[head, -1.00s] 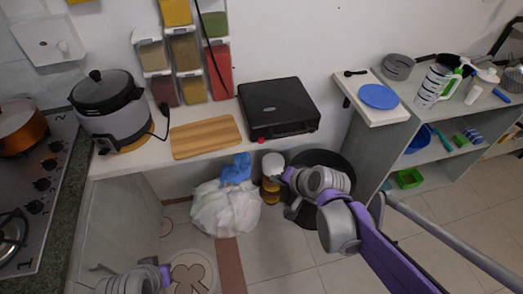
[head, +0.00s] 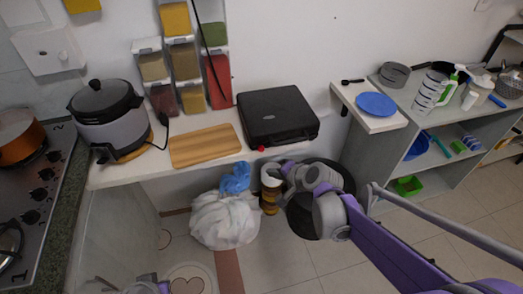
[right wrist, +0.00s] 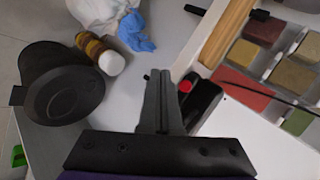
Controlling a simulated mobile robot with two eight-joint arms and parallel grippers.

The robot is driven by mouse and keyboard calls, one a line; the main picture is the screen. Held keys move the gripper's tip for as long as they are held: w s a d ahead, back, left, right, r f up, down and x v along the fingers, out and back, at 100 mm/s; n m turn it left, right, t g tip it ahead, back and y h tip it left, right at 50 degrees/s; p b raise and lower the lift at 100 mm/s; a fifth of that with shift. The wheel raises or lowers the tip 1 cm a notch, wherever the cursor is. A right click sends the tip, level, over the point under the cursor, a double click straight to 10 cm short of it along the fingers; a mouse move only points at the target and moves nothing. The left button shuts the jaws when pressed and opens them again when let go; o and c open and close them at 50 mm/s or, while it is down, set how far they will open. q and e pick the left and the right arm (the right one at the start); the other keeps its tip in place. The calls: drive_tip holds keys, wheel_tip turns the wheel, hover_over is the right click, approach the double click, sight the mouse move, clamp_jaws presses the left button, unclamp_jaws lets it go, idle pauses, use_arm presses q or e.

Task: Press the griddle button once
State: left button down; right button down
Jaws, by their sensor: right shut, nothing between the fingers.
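The griddle (head: 277,112) is a black closed box on the white counter in the head view. Its small red button (head: 262,149) sits at the lower front edge; it also shows in the right wrist view as a red button (right wrist: 186,86). My right gripper (right wrist: 157,76) is shut and empty. Its fingers are just beside the button in the right wrist view, and I see no clear contact. In the head view the right wrist is below the griddle's front, and its fingertips are hard to make out. Only a bit of my left arm shows at the bottom edge.
A wooden board (head: 205,145) and a grey cooker (head: 106,118) stand left of the griddle. Below the counter are a white bag (head: 224,218), a jar (head: 270,190) and a dark bin (head: 340,170). A shelf with a blue plate (head: 377,104) is at right.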

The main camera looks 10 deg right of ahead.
drive_tip(key=w, duration=0.6)
drive_tip(key=shift+w+a, duration=0.15)
drive_tip(key=shift+w, duration=0.25)
idle(1.7)
drive_tip(key=shift+w, duration=0.45)
drive_tip(key=shift+w, duration=0.35)
idle(0.5)
drive_tip(key=shift+s, duration=0.8)
drive_tip(key=shift+s, duration=2.5)
